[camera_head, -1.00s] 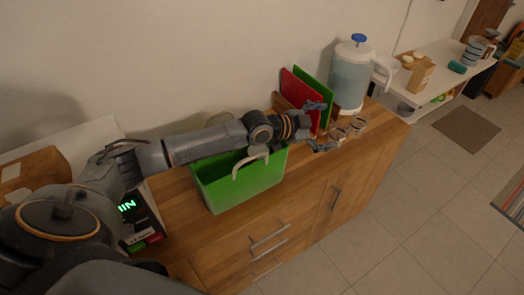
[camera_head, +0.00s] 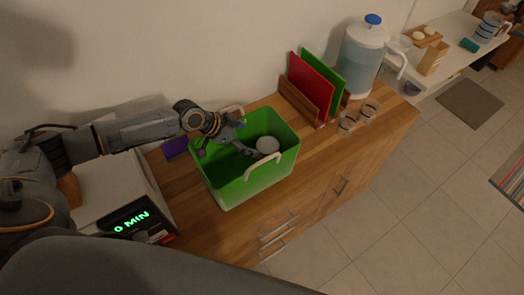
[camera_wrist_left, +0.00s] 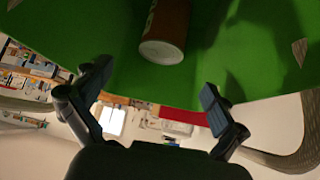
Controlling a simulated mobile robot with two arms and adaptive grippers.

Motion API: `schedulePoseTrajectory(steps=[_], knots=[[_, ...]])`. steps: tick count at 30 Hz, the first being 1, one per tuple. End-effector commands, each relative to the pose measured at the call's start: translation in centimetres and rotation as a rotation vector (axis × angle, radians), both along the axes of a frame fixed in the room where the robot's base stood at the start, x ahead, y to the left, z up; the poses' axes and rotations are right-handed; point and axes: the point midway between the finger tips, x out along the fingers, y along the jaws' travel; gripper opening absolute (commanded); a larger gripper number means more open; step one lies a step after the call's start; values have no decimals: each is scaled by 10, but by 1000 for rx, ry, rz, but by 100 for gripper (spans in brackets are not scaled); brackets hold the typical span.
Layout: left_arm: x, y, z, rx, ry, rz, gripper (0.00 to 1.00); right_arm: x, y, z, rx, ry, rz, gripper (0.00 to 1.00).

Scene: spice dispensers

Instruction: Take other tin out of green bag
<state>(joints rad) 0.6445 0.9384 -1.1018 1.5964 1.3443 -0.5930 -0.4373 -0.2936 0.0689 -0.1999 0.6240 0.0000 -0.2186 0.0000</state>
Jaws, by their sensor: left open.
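The green bag (camera_head: 228,192) stands open on the wooden counter, with pale handles. A tin (camera_head: 267,145) with a pale round end is inside it, toward the right. In the left wrist view the tin (camera_wrist_left: 164,30) has a brown side and a pale end, against the green bag wall (camera_wrist_left: 230,50). My left gripper (camera_head: 244,138) is at the bag's opening, just left of the tin. The wrist view shows its fingers (camera_wrist_left: 152,86) spread, with nothing between them; the tin is beyond the fingertips. My right gripper is not in view.
Two small clear containers (camera_head: 347,123) (camera_head: 369,111) stand on the counter to the right. Red and green boards (camera_head: 311,83) stand in a rack behind, beside a water jug (camera_head: 361,62). An appliance with a lit display (camera_head: 132,222) is left of the bag.

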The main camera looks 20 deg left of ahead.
Motion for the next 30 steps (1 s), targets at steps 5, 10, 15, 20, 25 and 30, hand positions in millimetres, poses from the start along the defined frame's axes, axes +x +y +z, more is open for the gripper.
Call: schedulePoseTrajectory(steps=[5,10,15,20,25,30], knots=[[16,-17,-31,1,-4,-1,96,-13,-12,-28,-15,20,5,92],[22,-23,-38,2,-3,0,96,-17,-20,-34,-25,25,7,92],[26,-27,-45,0,-3,0,96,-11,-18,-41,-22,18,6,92],[38,-35,-61,0,-5,0,96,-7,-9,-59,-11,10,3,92],[48,-46,-76,0,-5,-1,96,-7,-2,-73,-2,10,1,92],[49,-47,-75,1,-5,1,96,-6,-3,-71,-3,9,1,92]])
